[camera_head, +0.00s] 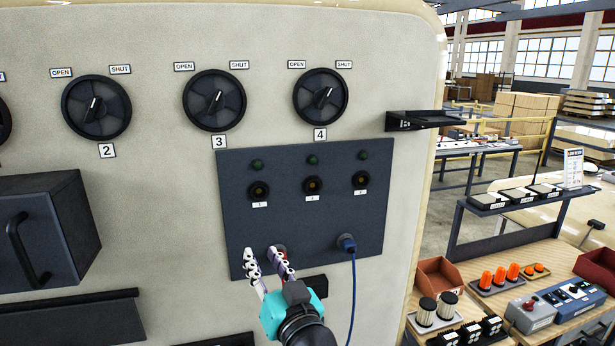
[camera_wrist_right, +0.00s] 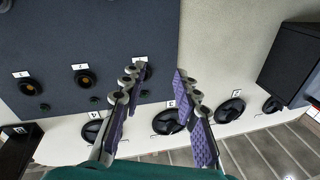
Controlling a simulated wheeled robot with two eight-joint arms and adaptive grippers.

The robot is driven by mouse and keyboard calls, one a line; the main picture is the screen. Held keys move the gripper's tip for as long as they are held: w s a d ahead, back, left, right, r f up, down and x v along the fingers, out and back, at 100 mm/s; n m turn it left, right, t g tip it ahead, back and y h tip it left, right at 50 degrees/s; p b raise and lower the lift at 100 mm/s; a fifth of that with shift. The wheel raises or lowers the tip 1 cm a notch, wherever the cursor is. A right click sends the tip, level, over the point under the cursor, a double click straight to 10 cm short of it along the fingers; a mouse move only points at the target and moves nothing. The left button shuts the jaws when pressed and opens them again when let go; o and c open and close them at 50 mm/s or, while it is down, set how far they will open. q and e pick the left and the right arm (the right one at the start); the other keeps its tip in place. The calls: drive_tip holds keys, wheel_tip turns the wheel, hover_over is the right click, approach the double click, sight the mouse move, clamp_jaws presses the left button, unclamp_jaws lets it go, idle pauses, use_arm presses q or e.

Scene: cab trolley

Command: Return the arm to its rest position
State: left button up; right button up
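My right gripper (camera_head: 262,257) is in front of the lower left part of the dark panel (camera_head: 230,200), its fingers pointing up. In the right wrist view its two purple-padded fingers (camera_wrist_right: 158,78) stand apart with nothing between them. A small red part (camera_head: 281,249) on the panel shows partly behind the right-hand finger. In the head view I cannot tell whether the fingers touch the panel. My left gripper is in neither view.
The panel has three sockets (camera_head: 312,185) and a blue plug (camera_head: 348,243) with a hanging cable. Dials line the cream wall above. A dark box (camera_head: 80,215) juts out at left, a small shelf (camera_head: 420,119) at right. A wooden bench with parts (camera_head: 480,255) stands right.

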drive_tip(key=s+d+f+g+h+b, duration=0.2)
drive_tip(key=d+f+b, duration=0.35)
drive_tip(key=f, duration=0.75)
drive_tip(key=s+d+f+g+h+b, duration=0.2)
drive_tip(key=d+f+g+b, duration=0.3)
drive_tip(key=f, duration=0.9)
use_arm(q)
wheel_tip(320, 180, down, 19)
drive_tip(key=b, duration=0.6)
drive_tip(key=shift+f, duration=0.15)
use_arm(e)
drive_tip(key=s+d+f+m+g+h, duration=0.1)
drive_tip(key=s+d+f, duration=0.4)
drive_tip(key=f, duration=0.5)
drive_tip(key=s+d+f+m+g+h, duration=0.1)
drive_tip(key=s+d+f+g+h, duration=0.1)
drive_tip(key=s+d+f, duration=0.4)
drive_tip(key=d+f+h, duration=0.1)
drive_tip(key=d+f, duration=0.3)
drive_tip(key=f, duration=0.1)
drive_tip(key=shift+s+d+f+m+h, duration=0.2)
drive_tip(key=shift+d+m+h, duration=0.1)
